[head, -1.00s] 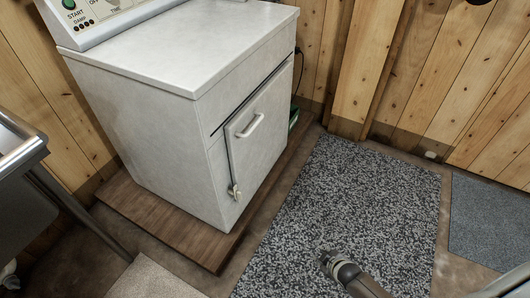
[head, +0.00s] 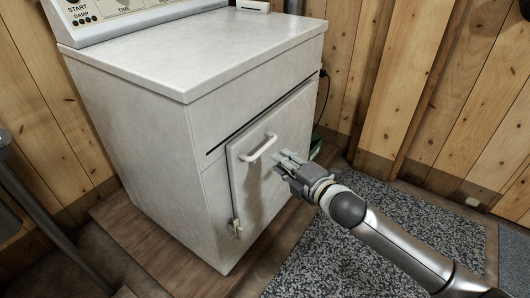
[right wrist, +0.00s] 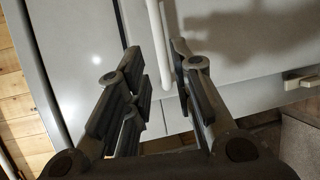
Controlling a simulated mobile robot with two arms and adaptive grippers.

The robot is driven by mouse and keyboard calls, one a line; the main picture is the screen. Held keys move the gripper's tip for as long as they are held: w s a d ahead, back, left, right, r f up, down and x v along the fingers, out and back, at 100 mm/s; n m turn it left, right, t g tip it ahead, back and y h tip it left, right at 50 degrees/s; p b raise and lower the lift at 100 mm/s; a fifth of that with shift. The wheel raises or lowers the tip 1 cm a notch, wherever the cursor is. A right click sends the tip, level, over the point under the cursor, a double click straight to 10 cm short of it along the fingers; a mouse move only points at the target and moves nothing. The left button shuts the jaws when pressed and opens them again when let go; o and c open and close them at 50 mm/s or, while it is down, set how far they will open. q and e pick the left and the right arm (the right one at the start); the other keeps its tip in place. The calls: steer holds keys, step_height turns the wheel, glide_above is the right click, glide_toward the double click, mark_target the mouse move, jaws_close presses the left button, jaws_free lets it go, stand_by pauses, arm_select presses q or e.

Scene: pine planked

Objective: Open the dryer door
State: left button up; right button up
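The white dryer (head: 150,150) stands on a low wooden platform, with its door (head: 255,190) in the front face. The door looks closed, a flat panel with a dark slit above it. A white bar handle (head: 262,147) sits near the door's top; it also shows in the right wrist view (right wrist: 158,38). My right gripper (head: 281,160) is in front of the door, just right of the handle. In the right wrist view its fingers (right wrist: 155,55) are apart, with the handle's bar appearing between their tips. Contact cannot be told. My left gripper is not in view.
A small latch-like fitting (head: 236,228) is at the door's lower left edge. The wooden platform (head: 150,245) sticks out around the dryer's base. A speckled grey mat (head: 325,262) covers the floor in front. A dark metal leg (head: 45,220) stands at left. Plank walls close the back.

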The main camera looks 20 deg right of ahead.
mark_target(266, 149)
steer(key=x, duration=0.4)
steer(key=shift+w+b, duration=0.15)
steer(key=shift+b, duration=0.25)
arm_select(q)
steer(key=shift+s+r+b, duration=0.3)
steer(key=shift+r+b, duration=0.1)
steer(key=shift+b, duration=0.1)
arm_select(e)
steer(key=shift+x, duration=2.95)
jaws_close()
